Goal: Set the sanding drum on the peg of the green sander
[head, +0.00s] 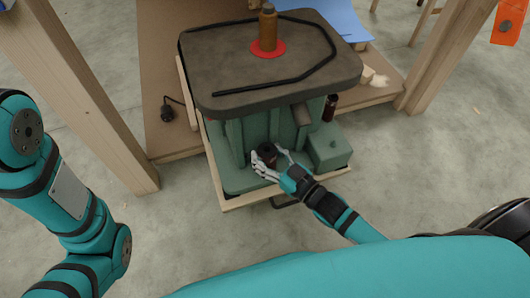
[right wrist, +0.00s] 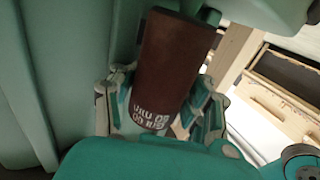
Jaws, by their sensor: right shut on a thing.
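The green sander (head: 231,172) stands in the middle of the head view, with a dark grey table top (head: 215,85). An orange-brown upright cylinder (head: 267,28) rises from a red ring on that top. My right gripper (head: 269,157) is low at the sander's front, below the table top. It is shut on a dark brown sanding drum (head: 267,151). In the right wrist view the drum (right wrist: 175,60) is tilted between the fingers (right wrist: 158,108), with white print near its lower end. I cannot tell which part is the peg. My left gripper is out of view.
A dark cylinder (head: 329,108) stands at the sander's right, behind a green box (head: 329,149). Wooden posts (head: 85,95) flank the sander. A black plug-like object (head: 168,112) lies on the wooden board at left. A blue sheet (head: 335,20) lies behind.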

